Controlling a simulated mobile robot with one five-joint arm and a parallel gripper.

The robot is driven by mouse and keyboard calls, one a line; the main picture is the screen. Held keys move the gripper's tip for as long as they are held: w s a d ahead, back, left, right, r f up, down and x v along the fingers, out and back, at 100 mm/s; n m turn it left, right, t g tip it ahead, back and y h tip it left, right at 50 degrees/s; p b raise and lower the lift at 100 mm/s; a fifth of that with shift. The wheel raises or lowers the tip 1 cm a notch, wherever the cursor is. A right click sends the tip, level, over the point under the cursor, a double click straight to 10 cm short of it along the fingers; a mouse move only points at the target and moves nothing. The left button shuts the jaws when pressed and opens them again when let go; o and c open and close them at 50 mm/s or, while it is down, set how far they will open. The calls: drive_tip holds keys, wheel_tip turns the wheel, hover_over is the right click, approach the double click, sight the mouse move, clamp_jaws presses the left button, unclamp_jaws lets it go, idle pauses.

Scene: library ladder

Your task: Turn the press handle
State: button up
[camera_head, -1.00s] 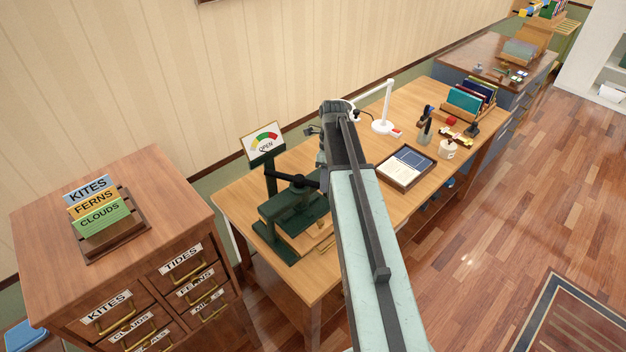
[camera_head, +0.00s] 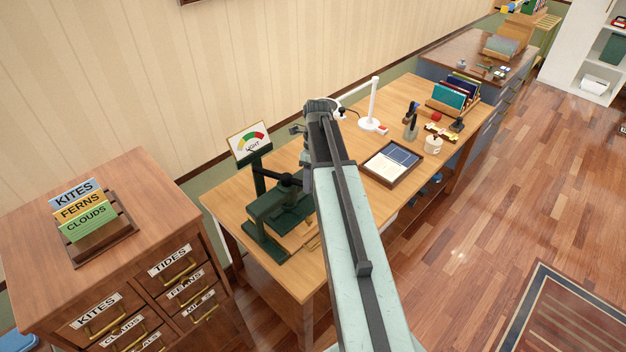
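The dark green press (camera_head: 281,212) stands at the near left end of the wooden desk, with a flat bundle under its plate. Its dark press handle (camera_head: 287,181) is a bar across the top, and its right end is hidden by my arm. A gauge card (camera_head: 249,143) with a green, yellow and red arc stands on a post behind the press. Its word is small and looks like "LIGHT". My arm reaches over the desk and bends down just right of the handle. My gripper's fingers are hidden behind the arm, so I cannot tell whether they touch the handle.
A wooden drawer cabinet (camera_head: 150,205) with a card rack (camera_head: 97,233) stands left of the desk. A framed tray (camera_head: 392,163), a white lamp (camera_head: 372,110) and a book rack (camera_head: 456,103) are farther right on the desk. Open wood floor lies to the right.

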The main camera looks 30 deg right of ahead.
drive_tip(key=shift+r, duration=0.1)
wheel_tip(320, 180, up, 8)
drive_tip(key=d+p, duration=0.1)
drive_tip(key=p, duration=0.6)
drive_tip(key=shift+w+d+f+p, duration=0.15)
drive_tip(key=shift+w+f+p, duration=0.1)
drive_tip(key=shift+w+p, duration=0.15)
idle(1.3)
